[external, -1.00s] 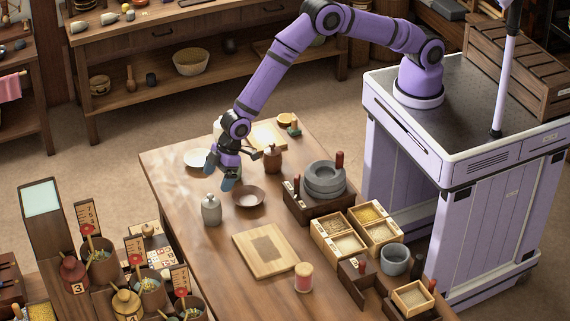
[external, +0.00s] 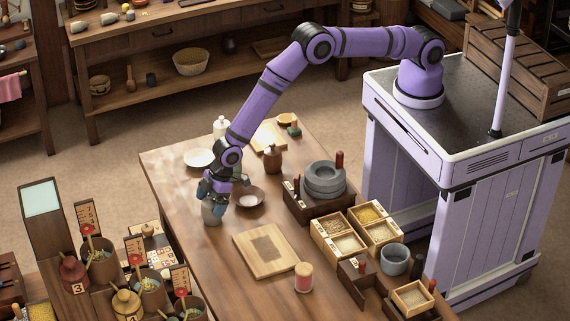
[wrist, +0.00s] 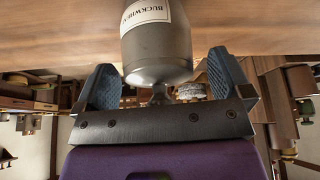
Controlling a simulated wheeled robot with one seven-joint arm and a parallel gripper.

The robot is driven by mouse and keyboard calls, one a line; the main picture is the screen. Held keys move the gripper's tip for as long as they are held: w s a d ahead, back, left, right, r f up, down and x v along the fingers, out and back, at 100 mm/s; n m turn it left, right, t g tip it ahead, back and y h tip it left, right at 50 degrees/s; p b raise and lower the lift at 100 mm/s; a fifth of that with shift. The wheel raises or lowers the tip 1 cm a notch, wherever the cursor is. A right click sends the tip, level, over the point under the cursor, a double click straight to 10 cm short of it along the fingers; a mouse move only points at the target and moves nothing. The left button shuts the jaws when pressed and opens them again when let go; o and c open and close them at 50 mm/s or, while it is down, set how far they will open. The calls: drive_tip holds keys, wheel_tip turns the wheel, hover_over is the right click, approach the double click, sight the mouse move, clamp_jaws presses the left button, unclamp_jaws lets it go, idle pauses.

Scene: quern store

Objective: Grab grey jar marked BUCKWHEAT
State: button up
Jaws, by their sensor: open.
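The grey jar marked BUCKWHEAT (external: 211,214) stands upright near the left edge of the wooden table, partly hidden by my gripper. In the wrist view the grey jar (wrist: 157,50) shows its cream label, with the lettering partly cut off by the picture's top edge. My gripper (external: 213,191) is at the top of the jar. Its blue-padded fingers are open, one on each side of the jar in the wrist view, with a visible gap on both sides.
A brown bowl (external: 249,197) stands close to the right of my gripper, and a white plate (external: 199,158) lies behind it. A white bottle (external: 220,127) and a brown jar (external: 272,160) stand farther back. A wooden board (external: 263,252) lies in front.

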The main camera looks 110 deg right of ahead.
drive_tip(key=shift+c, duration=0.5)
drive_tip(key=c, duration=1.5)
drive_tip(key=shift+o, duration=0.2)
drive_tip(key=shift+r, duration=0.1)
